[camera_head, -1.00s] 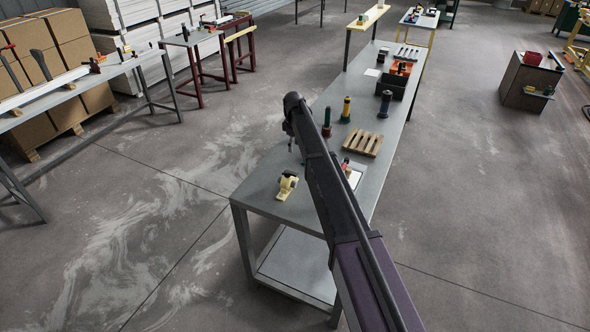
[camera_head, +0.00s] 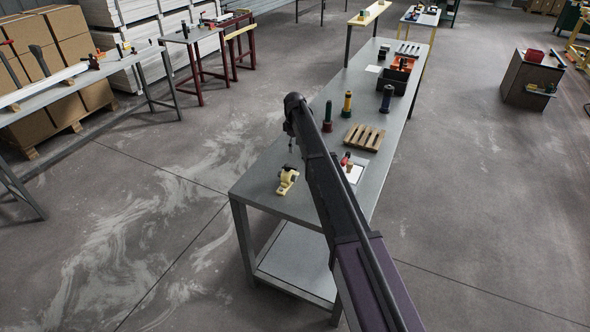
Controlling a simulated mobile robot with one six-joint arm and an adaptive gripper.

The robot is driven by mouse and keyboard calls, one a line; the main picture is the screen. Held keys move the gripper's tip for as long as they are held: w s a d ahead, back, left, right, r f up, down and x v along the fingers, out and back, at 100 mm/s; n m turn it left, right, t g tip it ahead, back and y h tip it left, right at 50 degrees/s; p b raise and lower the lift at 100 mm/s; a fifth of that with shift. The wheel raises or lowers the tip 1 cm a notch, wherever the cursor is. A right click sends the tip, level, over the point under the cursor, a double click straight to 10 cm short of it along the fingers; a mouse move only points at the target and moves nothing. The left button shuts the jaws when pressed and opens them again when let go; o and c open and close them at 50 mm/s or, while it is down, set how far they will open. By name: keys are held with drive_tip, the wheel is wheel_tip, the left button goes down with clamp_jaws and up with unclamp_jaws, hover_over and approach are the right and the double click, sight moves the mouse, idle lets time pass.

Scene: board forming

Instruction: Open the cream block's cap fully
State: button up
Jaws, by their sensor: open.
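The cream block (camera_head: 286,187) stands on the near left part of the grey workbench (camera_head: 262,198). It is small in view, with a dark patch near its middle. I cannot make out its cap or how far it is open. My gripper (camera_head: 290,146) hangs down at the far end of my dark arm, a little above and beyond the block in the picture. Its thin tip shows only in part beside the arm. It is open, with nothing seen in it, and appears apart from the block.
Along the bench stand a green bottle-like item (camera_head: 328,118), a yellow one (camera_head: 347,104), a dark one (camera_head: 387,98), a small wooden pallet (camera_head: 364,137) and a black bin (camera_head: 395,82). A white sheet (camera_head: 355,173) lies right of my arm. The bench's near left corner is clear.

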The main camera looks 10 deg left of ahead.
sight(295, 167)
drive_tip(key=shift+f+b, duration=4.75)
drive_tip(key=shift+f, duration=0.3)
clamp_jaws()
